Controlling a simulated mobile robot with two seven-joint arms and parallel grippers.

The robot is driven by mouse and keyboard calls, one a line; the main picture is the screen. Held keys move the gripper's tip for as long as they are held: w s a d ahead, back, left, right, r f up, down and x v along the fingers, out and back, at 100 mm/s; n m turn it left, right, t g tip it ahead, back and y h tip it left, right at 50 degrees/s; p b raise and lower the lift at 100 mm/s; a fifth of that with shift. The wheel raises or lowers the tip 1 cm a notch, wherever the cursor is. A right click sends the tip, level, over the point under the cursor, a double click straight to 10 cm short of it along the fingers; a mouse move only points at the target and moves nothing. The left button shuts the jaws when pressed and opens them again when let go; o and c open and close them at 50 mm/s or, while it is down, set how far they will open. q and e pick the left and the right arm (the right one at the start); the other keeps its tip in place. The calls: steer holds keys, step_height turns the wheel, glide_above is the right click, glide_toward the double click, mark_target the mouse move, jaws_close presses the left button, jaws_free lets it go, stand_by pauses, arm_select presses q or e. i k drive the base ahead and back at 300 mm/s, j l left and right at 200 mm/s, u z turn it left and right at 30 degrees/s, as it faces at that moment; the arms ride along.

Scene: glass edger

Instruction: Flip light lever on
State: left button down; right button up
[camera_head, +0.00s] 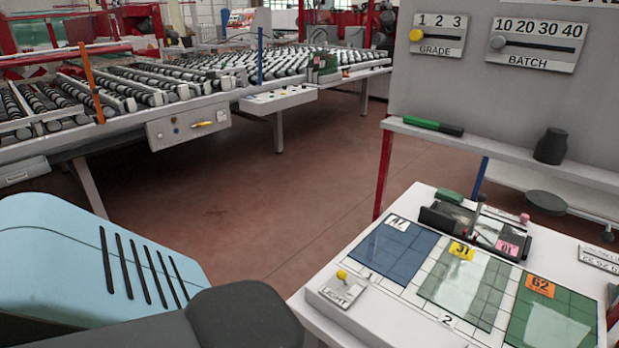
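The light lever (341,275) has a yellow knob and stands on a small white block labelled LIGHT (340,292). The block is at the front left corner of the white worktable (385,326). The lever looks roughly upright, and I cannot tell from this view whether it is on or off. Neither of my grippers shows in the head view.
Glass panes labelled 31 (466,290) and 62 (551,310) lie right of the lever. A blue pane (398,252) lies behind it. A grey panel (475,85) with GRADE and BATCH sliders rises behind a shelf (480,148). Open floor (260,205) lies left of the table.

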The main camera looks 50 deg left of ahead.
mark_target(342, 275)
steer(key=u, duration=1.35)
steer(key=i+u, duration=0.1)
steer(key=i, duration=0.4)
steer(key=l, duration=0.1)
